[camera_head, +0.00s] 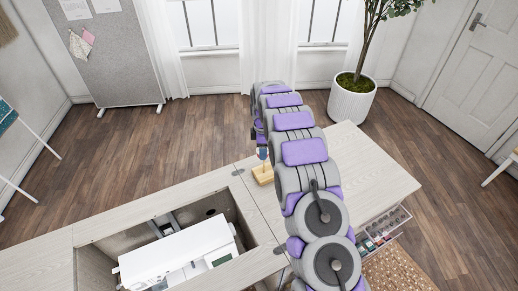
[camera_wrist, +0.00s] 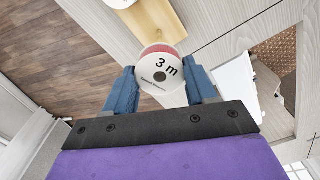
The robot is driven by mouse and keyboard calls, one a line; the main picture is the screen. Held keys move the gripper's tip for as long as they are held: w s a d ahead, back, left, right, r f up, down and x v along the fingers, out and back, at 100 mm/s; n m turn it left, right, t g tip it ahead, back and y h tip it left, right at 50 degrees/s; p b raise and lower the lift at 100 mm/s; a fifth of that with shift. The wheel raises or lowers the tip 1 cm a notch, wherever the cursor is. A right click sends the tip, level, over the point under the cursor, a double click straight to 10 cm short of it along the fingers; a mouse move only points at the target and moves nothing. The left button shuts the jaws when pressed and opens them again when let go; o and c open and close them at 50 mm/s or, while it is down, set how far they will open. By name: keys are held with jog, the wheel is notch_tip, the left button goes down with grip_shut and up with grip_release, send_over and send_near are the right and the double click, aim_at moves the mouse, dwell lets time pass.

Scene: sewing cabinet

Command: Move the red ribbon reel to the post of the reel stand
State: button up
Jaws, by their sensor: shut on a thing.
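The red ribbon reel (camera_wrist: 160,72) shows in the wrist view with a white round face marked "3 m", a dark centre hole and a thin red edge. My gripper (camera_wrist: 158,80) is shut on it, with one blue finger on each side. The tan wooden reel stand (camera_wrist: 156,20) lies just beyond the reel, partly covered by it. In the head view the stand (camera_head: 263,174) sits on the cabinet top beside my arm, near the reel. My arm hides much of the gripper there. I cannot make out the post, nor whether the reel touches the stand.
A white sewing machine (camera_head: 178,256) sits in the cabinet opening left of my arm. The pale wooden cabinet top (camera_head: 372,176) is clear to the right. A clear drawer (camera_head: 383,228) with small items stands out at the right edge. A potted tree (camera_head: 351,98) stands behind.

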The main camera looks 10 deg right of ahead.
jog(key=shift+d, duration=0.2)
jog(key=shift+d+p, duration=0.3)
jog(key=shift+d, duration=0.65)
jog(key=shift+a, duration=0.5)
jog(key=shift+a+p, duration=0.5)
jog(key=shift+p, duration=0.1)
dwell(0.7)
jog(key=shift+d, duration=0.15)
dwell(0.3)
jog(key=shift+f, duration=0.3)
jog(key=shift+f, duration=0.3)
jog(key=shift+f, duration=1.7)
dwell(0.5)
